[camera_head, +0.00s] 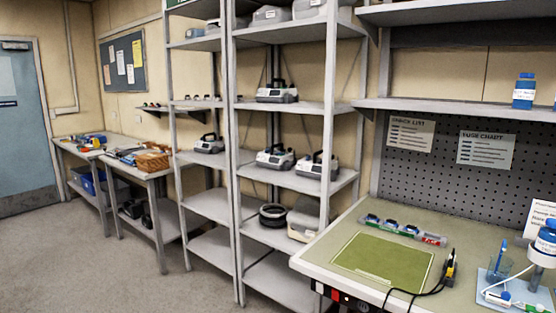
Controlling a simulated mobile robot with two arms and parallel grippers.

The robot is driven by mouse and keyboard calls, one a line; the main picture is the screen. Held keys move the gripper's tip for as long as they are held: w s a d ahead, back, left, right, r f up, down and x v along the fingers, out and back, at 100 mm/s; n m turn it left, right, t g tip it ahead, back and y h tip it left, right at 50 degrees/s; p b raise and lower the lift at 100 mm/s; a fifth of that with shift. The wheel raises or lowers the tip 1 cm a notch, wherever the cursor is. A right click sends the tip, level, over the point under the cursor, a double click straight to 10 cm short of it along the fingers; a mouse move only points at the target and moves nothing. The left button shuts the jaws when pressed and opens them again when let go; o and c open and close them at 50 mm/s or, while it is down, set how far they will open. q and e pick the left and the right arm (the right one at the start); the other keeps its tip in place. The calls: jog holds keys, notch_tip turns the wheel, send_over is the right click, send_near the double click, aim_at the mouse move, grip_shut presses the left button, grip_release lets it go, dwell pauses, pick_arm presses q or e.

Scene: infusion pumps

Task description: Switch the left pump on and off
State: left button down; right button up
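Several grey pumps with dark handles stand on the open metal shelving in the middle of the head view. One pump (277,93) is on the upper shelf. Two pumps stand side by side on the shelf below: a left one (275,159) and a right one (317,167). Another pump (209,144) stands on the neighbouring rack to the left. I cannot tell which is the task's left pump. Their switches are too small to make out. Neither of my grippers shows in this view.
Side tables (140,167) stand at the left near a blue door (25,130). The floor (75,260) at front left is clear.

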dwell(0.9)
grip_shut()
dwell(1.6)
